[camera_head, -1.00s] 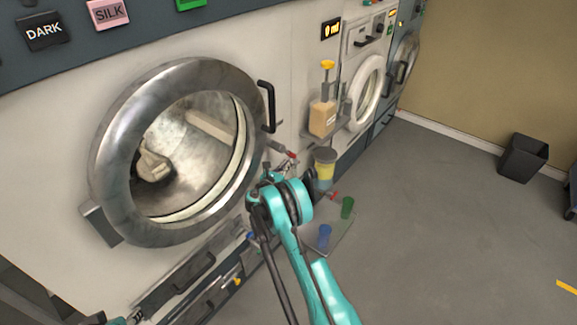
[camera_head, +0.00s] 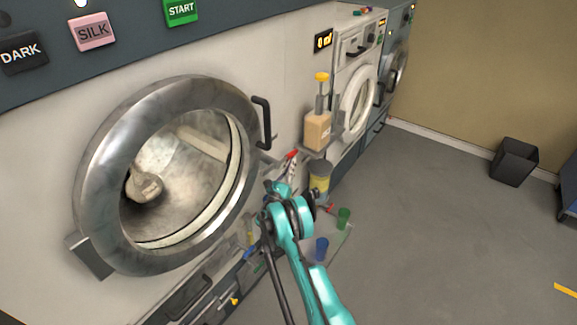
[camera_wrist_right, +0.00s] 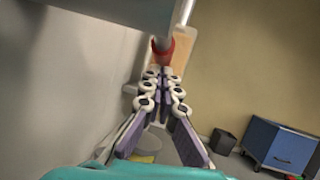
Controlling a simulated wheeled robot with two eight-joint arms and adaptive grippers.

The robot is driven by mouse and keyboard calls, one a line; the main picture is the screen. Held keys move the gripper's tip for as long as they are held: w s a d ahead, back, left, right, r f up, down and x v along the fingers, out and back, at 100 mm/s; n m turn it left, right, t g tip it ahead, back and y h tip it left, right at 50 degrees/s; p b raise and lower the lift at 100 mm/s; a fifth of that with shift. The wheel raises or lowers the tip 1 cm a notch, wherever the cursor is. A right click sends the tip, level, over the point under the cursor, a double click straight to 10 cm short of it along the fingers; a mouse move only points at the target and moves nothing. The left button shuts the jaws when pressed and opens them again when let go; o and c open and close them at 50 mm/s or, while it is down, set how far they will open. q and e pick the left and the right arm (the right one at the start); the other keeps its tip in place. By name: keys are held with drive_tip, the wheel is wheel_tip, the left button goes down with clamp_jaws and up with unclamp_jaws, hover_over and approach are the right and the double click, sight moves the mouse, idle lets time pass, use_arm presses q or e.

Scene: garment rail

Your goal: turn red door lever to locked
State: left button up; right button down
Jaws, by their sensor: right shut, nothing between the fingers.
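The red-tipped door lever (camera_head: 291,155) sticks out at the right of the big round washer door (camera_head: 95,165), below its black handle (camera_head: 263,122). In the head view its red end points right and slightly up. My right gripper (camera_head: 291,171) is shut and empty, just below the red end. In the right wrist view the red end (camera_wrist_right: 163,49) hangs just beyond the closed fingertips (camera_wrist_right: 164,73). I cannot tell whether they touch. My teal right wrist hides part of the area below the lever. My left gripper is not in view.
A dispenser bottle (camera_head: 317,131) and a yellow-banded jar (camera_head: 319,178) stand close right of the lever. Blue (camera_head: 321,249) and green (camera_head: 343,218) cups are lower down. A black bin (camera_head: 513,162) stands by the wall.

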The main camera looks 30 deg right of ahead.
drive_tip(key=shift+d+r, duration=0.1)
drive_tip(key=shift+r, duration=0.1)
idle(0.3)
drive_tip(key=v, duration=0.7)
drive_tip(key=shift+f, duration=0.25)
idle(0.5)
